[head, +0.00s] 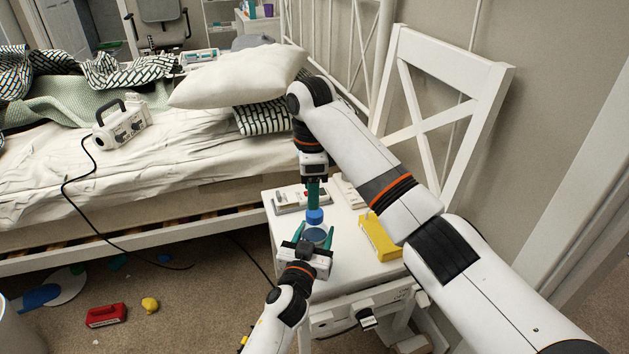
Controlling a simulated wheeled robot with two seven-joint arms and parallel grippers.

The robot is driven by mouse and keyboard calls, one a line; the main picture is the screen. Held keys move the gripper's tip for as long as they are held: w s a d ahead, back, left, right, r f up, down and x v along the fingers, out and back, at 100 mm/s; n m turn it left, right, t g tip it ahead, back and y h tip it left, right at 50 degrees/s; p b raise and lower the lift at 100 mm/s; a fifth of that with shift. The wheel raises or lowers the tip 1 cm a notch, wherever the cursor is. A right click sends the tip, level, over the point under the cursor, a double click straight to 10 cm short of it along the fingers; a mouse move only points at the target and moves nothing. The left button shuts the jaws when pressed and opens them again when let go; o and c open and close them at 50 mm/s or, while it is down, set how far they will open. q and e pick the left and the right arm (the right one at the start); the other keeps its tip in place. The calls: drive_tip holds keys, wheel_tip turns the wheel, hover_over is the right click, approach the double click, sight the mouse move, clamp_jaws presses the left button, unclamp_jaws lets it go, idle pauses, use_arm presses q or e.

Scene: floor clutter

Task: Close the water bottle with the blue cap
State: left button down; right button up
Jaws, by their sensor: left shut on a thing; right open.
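The blue cap (315,216) is just below the fingertips of my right gripper (314,205), which points straight down and is open. The water bottle (315,235) shows as a clear bluish round shape directly below the cap, over the white seat. My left gripper (314,238) comes in from below and is shut on the bottle, with a teal finger on each side. The cap is lined up over the bottle's top; I cannot tell whether it touches it. The lower part of the bottle is hidden by my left gripper.
The white chair (440,75) holds a yellow box (380,237) at right and a grey device (298,202) with a red part behind the bottle. The bed (150,190) stands at left. A red object (106,315) and a yellow object (150,305) lie on the floor.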

drive_tip(key=n, duration=0.5)
drive_tip(key=shift+w+a+r, duration=0.1)
drive_tip(key=shift+a+r, duration=0.1)
drive_tip(key=shift+r, duration=0.2)
drive_tip(key=n, duration=0.4)
drive_tip(key=shift+a+r+n, duration=0.15)
drive_tip(key=shift+r+n, duration=0.1)
drive_tip(key=shift+n, duration=0.15)
drive_tip(key=n, duration=0.5)
drive_tip(key=shift+a+r, duration=0.1)
drive_tip(key=shift+r, duration=0.05)
drive_tip(key=n, duration=0.4)
drive_tip(key=shift+r, duration=0.15)
drive_tip(key=n, duration=0.5)
drive_tip(key=shift+r, duration=0.1)
drive_tip(key=n, duration=0.4)
drive_tip(key=shift+d+r+n, duration=0.1)
drive_tip(key=shift+d+n, duration=0.15)
drive_tip(key=shift+n, duration=0.15)
drive_tip(key=n, duration=0.4)
drive_tip(key=shift+d, duration=0.2)
drive_tip(key=n, duration=0.5)
drive_tip(key=shift+d+n, duration=0.3)
